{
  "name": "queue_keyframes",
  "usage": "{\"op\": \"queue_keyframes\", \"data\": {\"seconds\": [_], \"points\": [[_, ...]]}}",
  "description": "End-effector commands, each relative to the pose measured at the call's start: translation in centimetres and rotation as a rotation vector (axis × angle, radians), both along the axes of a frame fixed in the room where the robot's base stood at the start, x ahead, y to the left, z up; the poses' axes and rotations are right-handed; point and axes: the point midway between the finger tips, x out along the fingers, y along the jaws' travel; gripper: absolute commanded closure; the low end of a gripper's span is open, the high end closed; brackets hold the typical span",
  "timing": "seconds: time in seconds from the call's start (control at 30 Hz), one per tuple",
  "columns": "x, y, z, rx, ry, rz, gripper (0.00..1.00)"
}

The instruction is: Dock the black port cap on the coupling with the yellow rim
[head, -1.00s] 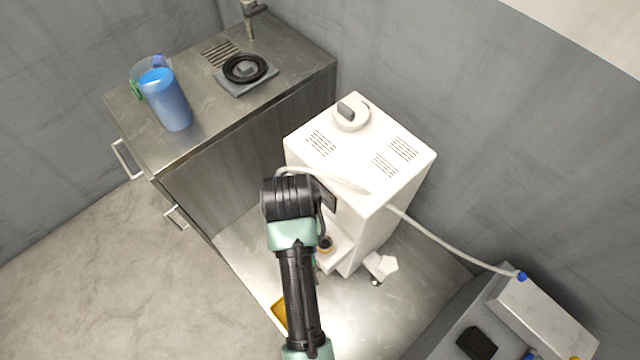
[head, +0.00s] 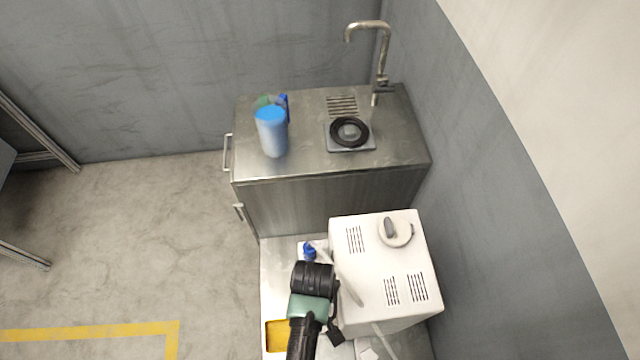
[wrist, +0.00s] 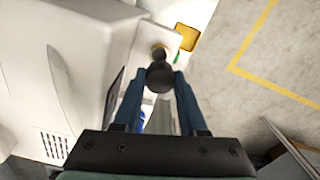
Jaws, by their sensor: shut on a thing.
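In the wrist view, the black port cap (wrist: 160,77) is a dark round piece between the two blue fingertips of my gripper (wrist: 159,84), which is shut on it. Just beyond the cap is a small round part with a tan or yellowish edge (wrist: 158,49). It looks like the coupling with the yellow rim, but the cap partly hides it. I cannot tell whether cap and coupling touch. In the head view, my arm hides the cap, the coupling and the fingertips.
A white machine (head: 385,270) with vents, a dial and a pale hose stands close beside my arm. A yellow tray (head: 278,336) lies left of my arm. A steel cabinet (head: 310,165) behind carries a blue container (head: 272,135) and a black ring (head: 349,132). The floor at left is clear.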

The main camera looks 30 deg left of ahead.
Motion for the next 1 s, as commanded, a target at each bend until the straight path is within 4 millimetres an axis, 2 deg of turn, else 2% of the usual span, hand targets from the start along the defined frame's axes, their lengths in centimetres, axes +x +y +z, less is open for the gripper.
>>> {"op": "queue_keyframes", "data": {"seconds": [0.3, 0.5, 1.0], "points": [[0.0, 0.0, -3.6, 0.000, 0.000, -0.002, 1.00], [0.0, 0.0, -5.0, 0.000, 0.000, -0.003, 1.00], [0.0, 0.0, -5.1, 0.000, 0.000, -0.003, 1.00]]}}
